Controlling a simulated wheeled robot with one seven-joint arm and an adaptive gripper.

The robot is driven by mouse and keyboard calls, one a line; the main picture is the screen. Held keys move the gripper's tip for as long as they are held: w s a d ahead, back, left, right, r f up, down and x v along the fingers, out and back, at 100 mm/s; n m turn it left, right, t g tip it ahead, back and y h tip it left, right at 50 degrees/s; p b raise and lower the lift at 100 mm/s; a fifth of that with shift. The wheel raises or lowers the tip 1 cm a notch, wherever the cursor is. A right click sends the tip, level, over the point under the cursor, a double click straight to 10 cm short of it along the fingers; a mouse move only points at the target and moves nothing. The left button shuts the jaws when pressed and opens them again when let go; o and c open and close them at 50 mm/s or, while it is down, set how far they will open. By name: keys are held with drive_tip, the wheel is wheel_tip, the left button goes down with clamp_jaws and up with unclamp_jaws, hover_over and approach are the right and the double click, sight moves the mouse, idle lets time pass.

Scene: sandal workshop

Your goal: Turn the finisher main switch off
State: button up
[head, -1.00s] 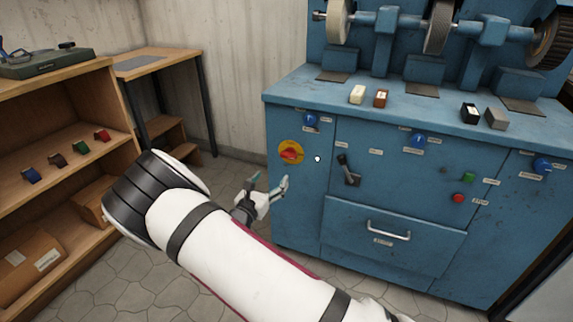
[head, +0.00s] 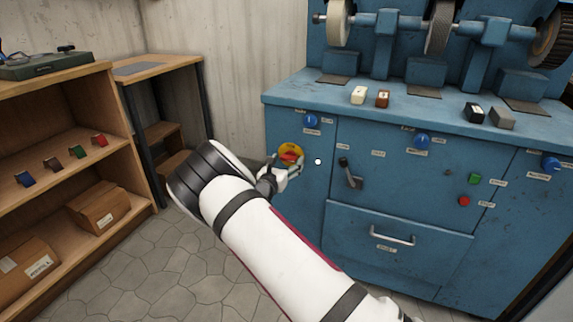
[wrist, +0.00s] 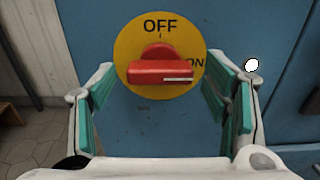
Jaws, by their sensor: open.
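The finisher main switch (head: 291,154) is a red handle on a yellow round plate at the left of the blue cabinet's front. In the wrist view the red handle (wrist: 160,68) lies horizontal. Its white mark points right, to the word ON; the word OFF stands at the top of the plate. My gripper (head: 284,172) is open in front of the switch. In the wrist view my gripper's (wrist: 165,85) green-padded fingers are spread to the left and right of the handle, with nothing between them touching it that I can see.
The blue cabinet (head: 390,245) also carries a blue knob (head: 310,121) above the switch, a black lever (head: 349,174), a green button (head: 474,179) and a red button (head: 464,201). A wooden shelf (head: 62,123) stands at the left. The floor between is clear.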

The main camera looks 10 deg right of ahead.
drive_tip(key=shift+w, duration=0.1)
drive_tip(key=c, duration=1.2)
drive_tip(key=shift+r+n+p, duration=0.1)
drive_tip(key=shift+n+p, duration=0.2)
drive_tip(key=shift+p, duration=0.05)
drive_tip(key=n+p, duration=0.2)
drive_tip(key=n, duration=0.1)
drive_tip(key=n+p, duration=0.2)
drive_tip(key=n, duration=0.7)
drive_tip(key=shift+n+p, duration=0.4)
drive_tip(key=n, duration=0.4)
drive_tip(key=shift+o, duration=0.2)
drive_tip(key=shift+n, duration=0.4)
